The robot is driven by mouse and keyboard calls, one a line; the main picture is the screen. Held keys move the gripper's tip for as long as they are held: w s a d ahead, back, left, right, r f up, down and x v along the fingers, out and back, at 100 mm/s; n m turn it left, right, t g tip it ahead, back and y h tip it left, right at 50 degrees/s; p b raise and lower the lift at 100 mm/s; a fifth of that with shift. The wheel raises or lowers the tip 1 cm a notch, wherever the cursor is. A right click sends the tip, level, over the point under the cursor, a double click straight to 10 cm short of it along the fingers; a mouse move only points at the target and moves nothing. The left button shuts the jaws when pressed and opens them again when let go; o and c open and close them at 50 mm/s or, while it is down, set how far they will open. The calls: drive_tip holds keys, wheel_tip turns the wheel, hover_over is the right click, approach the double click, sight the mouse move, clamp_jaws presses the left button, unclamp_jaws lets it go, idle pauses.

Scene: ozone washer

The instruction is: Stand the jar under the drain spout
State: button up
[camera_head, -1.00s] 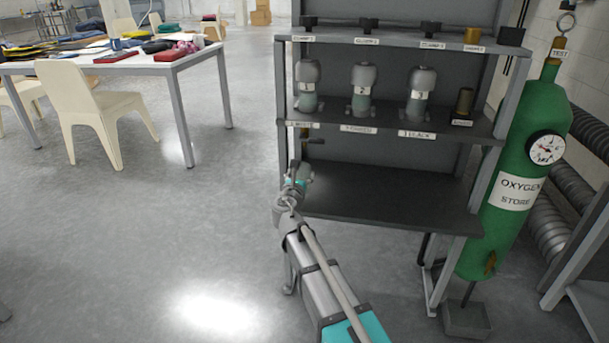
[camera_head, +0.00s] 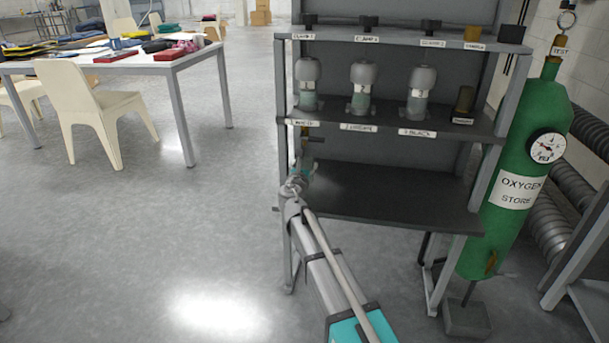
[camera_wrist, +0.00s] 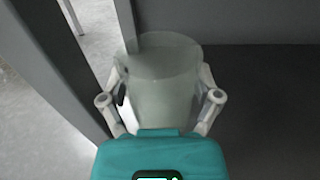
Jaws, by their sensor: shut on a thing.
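The jar (camera_wrist: 163,88) is a pale, translucent grey-green cylinder in the wrist view. My gripper (camera_wrist: 160,100) is shut on it, with a finger on each side. In the head view my gripper (camera_head: 301,172) is at the left end of the lower shelf, by the rack's left post. The jar cannot be made out clearly there. A small brownish fitting (camera_head: 305,133), which looks like the drain spout, hangs below the middle shelf's left end, just above my gripper. I cannot tell whether the jar touches the lower shelf.
The lower shelf (camera_head: 400,200) is bare to the right. The middle shelf (camera_head: 385,118) carries several labelled vessels. The green oxygen cylinder (camera_head: 515,180) stands right of the rack. A cluttered table (camera_head: 130,66) and chair (camera_head: 95,110) are at left. Open floor lies between.

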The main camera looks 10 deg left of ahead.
drive_tip(key=shift+f+b, duration=1.25)
drive_tip(key=shift+f, duration=0.2)
drive_tip(key=shift+f, duration=0.2)
drive_tip(key=o, duration=1)
drive_tip(key=shift+r, duration=0.1)
drive_tip(key=shift+o, duration=0.2)
drive_tip(key=shift+r, duration=0.2)
drive_tip(key=s, duration=1.2)
drive_tip(key=shift+f, duration=0.1)
